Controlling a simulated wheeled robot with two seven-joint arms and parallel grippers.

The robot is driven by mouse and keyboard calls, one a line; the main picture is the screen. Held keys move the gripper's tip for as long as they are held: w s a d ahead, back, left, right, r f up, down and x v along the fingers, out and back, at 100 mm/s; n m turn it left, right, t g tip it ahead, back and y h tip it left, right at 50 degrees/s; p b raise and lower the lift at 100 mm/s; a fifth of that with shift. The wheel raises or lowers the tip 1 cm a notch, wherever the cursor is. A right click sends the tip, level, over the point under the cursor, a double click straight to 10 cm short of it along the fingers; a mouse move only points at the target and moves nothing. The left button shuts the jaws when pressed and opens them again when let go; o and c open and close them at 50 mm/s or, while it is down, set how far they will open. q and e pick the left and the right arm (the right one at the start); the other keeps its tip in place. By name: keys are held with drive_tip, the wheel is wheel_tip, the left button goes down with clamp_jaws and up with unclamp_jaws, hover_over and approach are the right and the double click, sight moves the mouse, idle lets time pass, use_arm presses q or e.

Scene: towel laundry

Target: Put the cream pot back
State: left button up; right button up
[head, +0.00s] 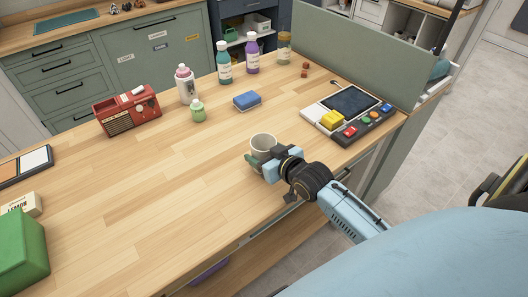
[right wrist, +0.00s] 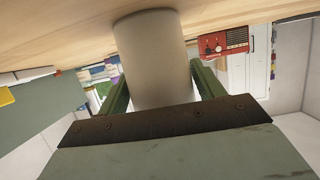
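The cream pot (head: 263,142) is upright at the right part of the wooden table, near its front edge. My right gripper (head: 262,160) reaches it from the lower right, with a green finger showing at the pot's left side. In the right wrist view the pot (right wrist: 155,60) stands between the two green fingers, which appear to touch it on both sides. Its one end meets the wooden surface in that view; I cannot tell whether it rests on it or is just clear. My left gripper is not in view.
A keypad console (head: 350,112) lies right of the pot, before a green partition (head: 350,50). A green box (head: 22,250) is at lower left. The middle of the table (head: 150,190) is clear.

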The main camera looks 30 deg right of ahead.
drive_tip(key=shift+o, duration=1.2)
drive_tip(key=shift+r, duration=0.2)
drive_tip(key=v, duration=1.2)
drive_tip(key=shift+p, duration=0.4)
